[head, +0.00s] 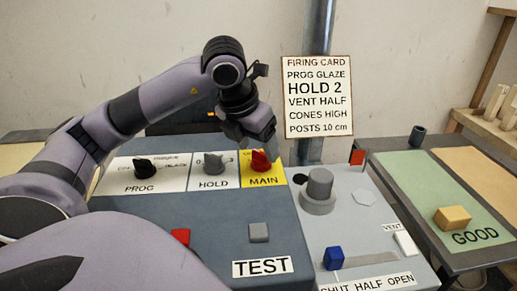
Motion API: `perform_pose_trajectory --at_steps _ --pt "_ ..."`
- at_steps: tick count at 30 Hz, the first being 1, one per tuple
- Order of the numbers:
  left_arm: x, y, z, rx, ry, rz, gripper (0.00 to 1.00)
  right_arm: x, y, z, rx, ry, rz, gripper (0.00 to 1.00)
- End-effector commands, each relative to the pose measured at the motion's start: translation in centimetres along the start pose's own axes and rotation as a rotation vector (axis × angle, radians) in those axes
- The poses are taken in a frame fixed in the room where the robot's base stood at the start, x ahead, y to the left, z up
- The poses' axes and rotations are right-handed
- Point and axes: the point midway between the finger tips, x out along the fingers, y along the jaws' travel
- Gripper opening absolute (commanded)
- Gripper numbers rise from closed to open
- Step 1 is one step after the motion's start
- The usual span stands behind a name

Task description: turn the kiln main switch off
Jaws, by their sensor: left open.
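The main switch is a red knob (261,160) on a yellow plate (266,180) marked MAIN, on the kiln panel (215,215). My left gripper (262,148) reaches over from the upper left, with its fingertips at or just above the red knob. Its jaws are open. I cannot tell whether the fingers touch the knob or straddle it. The gripper hides part of the plate's upper lettering, so the knob's setting is not clear. My right gripper is not in view.
Left of MAIN are the HOLD knob (213,163) and the black PROG knob (144,169). A grey stepped cylinder (318,191) and a blue slider (333,258) are to the right. A firing card (317,97) hangs behind, near a metal post (318,30).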

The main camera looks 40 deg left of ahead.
Motion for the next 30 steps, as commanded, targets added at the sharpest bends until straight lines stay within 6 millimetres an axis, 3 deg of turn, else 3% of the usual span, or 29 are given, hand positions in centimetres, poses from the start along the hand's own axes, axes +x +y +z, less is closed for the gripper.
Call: perform_pose_trajectory --at_steps 3,9,30 --pt "-2.3 0.0 0.1 0.000 -0.005 0.001 0.69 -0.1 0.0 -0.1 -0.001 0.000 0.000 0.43" --pt "-4.6 0.0 0.0 0.000 -0.001 0.000 0.69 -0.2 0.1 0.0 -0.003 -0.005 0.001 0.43" --pt "-4.9 0.0 0.0 0.000 0.001 0.001 0.69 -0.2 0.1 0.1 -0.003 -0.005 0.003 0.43"
